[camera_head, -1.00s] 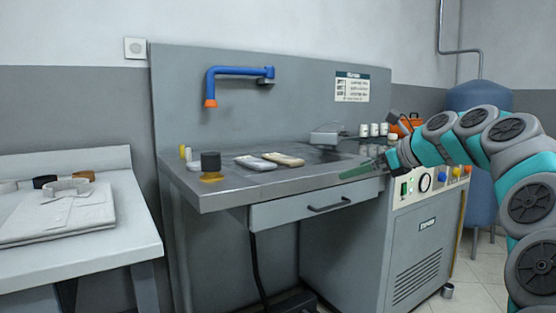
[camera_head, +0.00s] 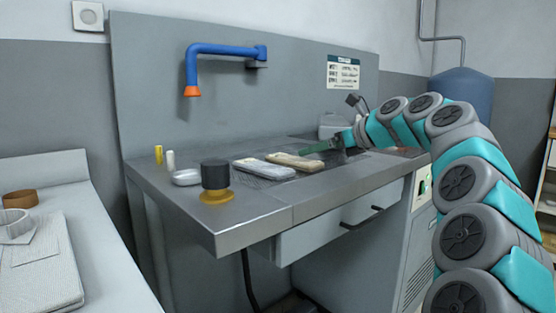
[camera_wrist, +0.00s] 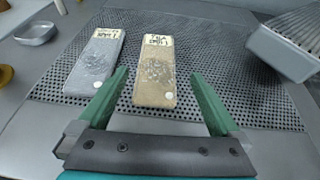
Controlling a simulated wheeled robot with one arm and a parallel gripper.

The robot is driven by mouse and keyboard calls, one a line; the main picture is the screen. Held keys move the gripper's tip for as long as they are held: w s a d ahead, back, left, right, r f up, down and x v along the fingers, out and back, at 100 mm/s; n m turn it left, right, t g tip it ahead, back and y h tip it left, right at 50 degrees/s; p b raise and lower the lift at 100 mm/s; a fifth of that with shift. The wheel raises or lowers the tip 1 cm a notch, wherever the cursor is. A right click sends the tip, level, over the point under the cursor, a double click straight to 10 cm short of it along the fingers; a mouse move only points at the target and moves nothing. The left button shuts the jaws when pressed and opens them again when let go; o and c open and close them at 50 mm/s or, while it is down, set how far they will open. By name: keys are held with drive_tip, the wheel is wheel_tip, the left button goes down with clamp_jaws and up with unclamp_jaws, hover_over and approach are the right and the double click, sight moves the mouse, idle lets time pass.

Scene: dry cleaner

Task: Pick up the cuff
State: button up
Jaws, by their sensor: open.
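A flat beige piece (camera_head: 296,162), which looks like the cuff, lies on the metal work table (camera_head: 300,200). A similar grey piece (camera_head: 264,169) lies to its left. Both carry small labels and dark stains in the wrist view, the beige one (camera_wrist: 154,80) in the middle and the grey one (camera_wrist: 96,65) beside it. My gripper (camera_head: 312,148) is open and empty. In the wrist view its green fingers (camera_wrist: 160,75) appear on either side of the beige piece. I cannot tell how high they are above the table.
A perforated plate (camera_wrist: 230,100) lies under the pieces. A grey slatted block (camera_wrist: 288,45) stands at right in the wrist view. A small metal dish (camera_head: 186,177) and a dark-topped yellow knob (camera_head: 216,180) are at left. A blue pipe (camera_head: 225,50) hangs above the table.

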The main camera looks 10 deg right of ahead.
sight(295, 159)
drive_tip(key=x, duration=0.2)
drive_tip(key=shift+w+a+f, duration=0.15)
drive_tip(key=shift+w, duration=0.05)
drive_tip(key=x, duration=0.4)
drive_tip(key=shift+a+f, duration=0.3)
drive_tip(key=shift+f, duration=0.2)
drive_tip(key=shift+w+a, duration=0.2)
drive_tip(key=shift+c, duration=0.4)
drive_tip(key=c, duration=1.1)
